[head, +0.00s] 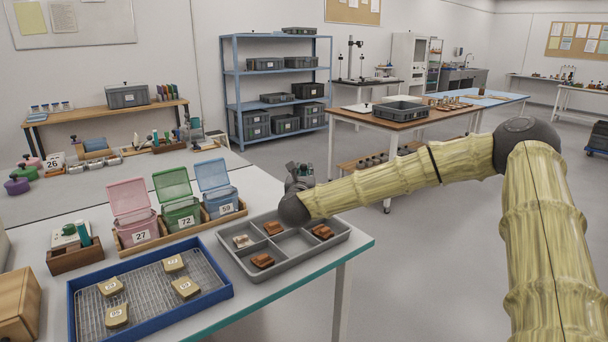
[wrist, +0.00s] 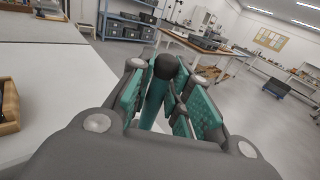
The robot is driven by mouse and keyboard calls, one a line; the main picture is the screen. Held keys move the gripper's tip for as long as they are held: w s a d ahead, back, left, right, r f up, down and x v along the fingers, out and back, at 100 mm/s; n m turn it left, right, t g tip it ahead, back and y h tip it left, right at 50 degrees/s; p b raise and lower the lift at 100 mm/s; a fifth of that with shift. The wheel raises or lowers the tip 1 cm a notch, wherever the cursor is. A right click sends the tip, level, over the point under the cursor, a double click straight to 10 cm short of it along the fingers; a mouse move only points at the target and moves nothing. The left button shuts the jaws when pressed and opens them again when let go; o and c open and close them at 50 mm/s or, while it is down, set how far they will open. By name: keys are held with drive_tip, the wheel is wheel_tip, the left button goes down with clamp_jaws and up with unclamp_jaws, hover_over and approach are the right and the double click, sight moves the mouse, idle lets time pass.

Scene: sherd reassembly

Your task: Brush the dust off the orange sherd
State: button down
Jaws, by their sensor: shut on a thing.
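A grey tray (head: 338,249) with compartments stands near the table's right edge. In it lie orange-brown sherds: one at the back (head: 272,228), one at the right (head: 322,232) and one at the front (head: 262,261). A paler, whitish sherd (head: 243,241) lies in the left compartment. I cannot tell which one the task means. My gripper (head: 300,172) is beyond the tray, partly hidden by my arm. In the wrist view my gripper (wrist: 172,100) is shut on a teal-handled brush (wrist: 155,98) with a dark rounded end. Its bristles are hidden.
A blue-rimmed mesh tray (head: 226,292) holds several labelled tan sherds. Behind it stand pink (head: 133,226), green (head: 178,212) and blue (head: 219,200) lidded boxes. A wooden holder (head: 75,260) is at the left. Open floor lies right of the table.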

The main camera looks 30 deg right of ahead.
drive_tip(key=shift+f+b, duration=1)
drive_tip(key=shift+f, duration=0.05)
idle(0.6)
